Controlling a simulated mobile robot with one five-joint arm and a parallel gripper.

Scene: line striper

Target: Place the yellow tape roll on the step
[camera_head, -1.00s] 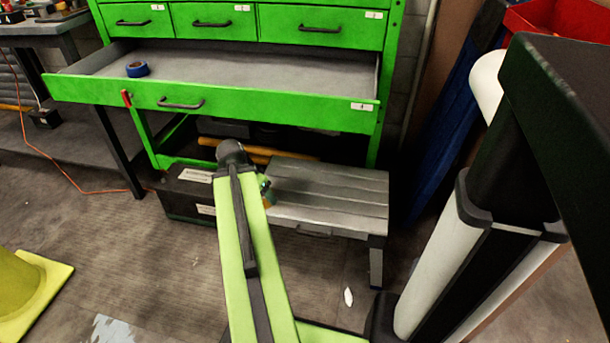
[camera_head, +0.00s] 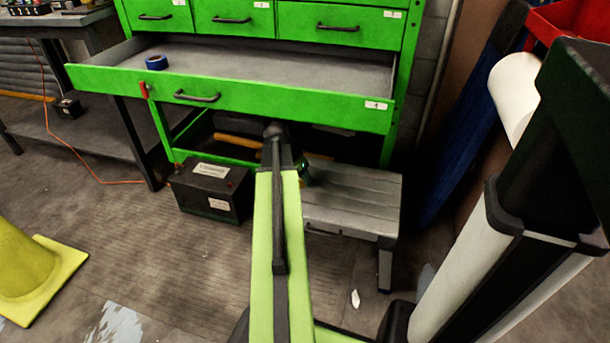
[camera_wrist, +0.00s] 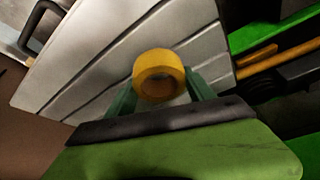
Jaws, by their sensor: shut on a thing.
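The yellow tape roll (camera_wrist: 158,65) is between the green fingers of my gripper (camera_wrist: 160,92) in the wrist view, and the gripper is shut on it. The grey step (camera_wrist: 95,62) lies behind and around the roll in that view. I cannot tell whether the roll touches the step. In the head view the step (camera_head: 358,200) stands on the floor under the front of the green cabinet. My arm covers its left part.
The green cabinet's wide drawer (camera_head: 245,98) is open above the step, with a blue tape roll (camera_head: 156,62) in it. A black box (camera_head: 211,190) stands left of the step. A yellow cone (camera_head: 30,270) stands at left. The floor between is mostly clear.

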